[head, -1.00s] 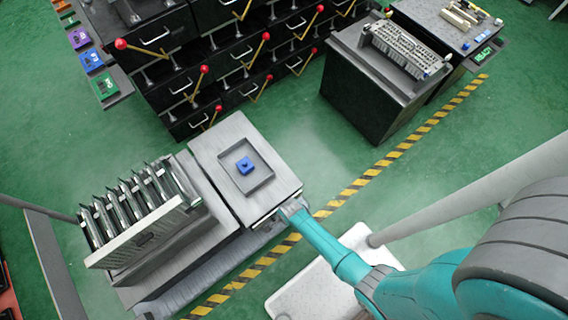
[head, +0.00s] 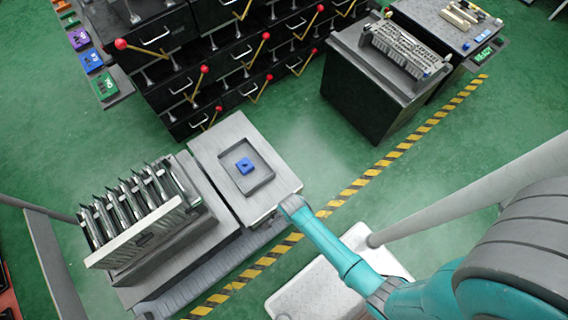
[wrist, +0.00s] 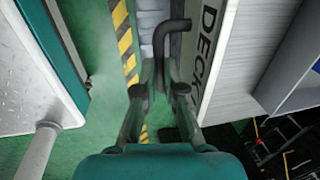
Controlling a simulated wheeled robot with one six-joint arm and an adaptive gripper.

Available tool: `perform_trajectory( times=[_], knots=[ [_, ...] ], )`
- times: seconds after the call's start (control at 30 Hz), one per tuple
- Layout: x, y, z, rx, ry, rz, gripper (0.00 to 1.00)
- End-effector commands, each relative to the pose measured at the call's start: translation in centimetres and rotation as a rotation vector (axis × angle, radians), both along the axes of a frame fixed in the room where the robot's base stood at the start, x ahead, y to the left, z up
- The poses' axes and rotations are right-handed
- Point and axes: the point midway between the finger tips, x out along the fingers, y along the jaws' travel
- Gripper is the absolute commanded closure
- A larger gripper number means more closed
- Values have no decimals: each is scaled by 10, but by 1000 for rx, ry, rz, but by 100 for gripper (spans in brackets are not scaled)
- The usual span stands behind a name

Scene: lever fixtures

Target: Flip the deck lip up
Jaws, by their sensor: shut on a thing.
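The deck is a grey stand (head: 213,152) with a shallow tray on top, left of centre in the head view. In the wrist view its white side panel (wrist: 208,28) carries dark lettering that begins "DECK". A dark bent bar (wrist: 172,27) stands out beside that panel. My gripper (wrist: 161,75) is shut on the bar, its fingers on either side of it. In the head view my teal wrist is at the deck's near right corner and hides the fingers and the bar. I cannot make out the lip as a separate part.
A blue block (head: 244,165) sits in the deck's tray. A rack of upright plates (head: 135,215) stands to the left. Black drawers with red-knobbed levers (head: 205,70) are behind. Green floor with a yellow-black stripe (head: 372,172) is open to the right.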

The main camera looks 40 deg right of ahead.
Motion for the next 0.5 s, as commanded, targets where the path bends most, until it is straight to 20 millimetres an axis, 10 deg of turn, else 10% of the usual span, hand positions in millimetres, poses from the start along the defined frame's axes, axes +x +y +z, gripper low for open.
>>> perform_trajectory(
  times=[0.13,0.5],
  knots=[
    [1,0,0,0,-2,0,77],
    [0,0,3,0,-3,0,77]
  ],
)
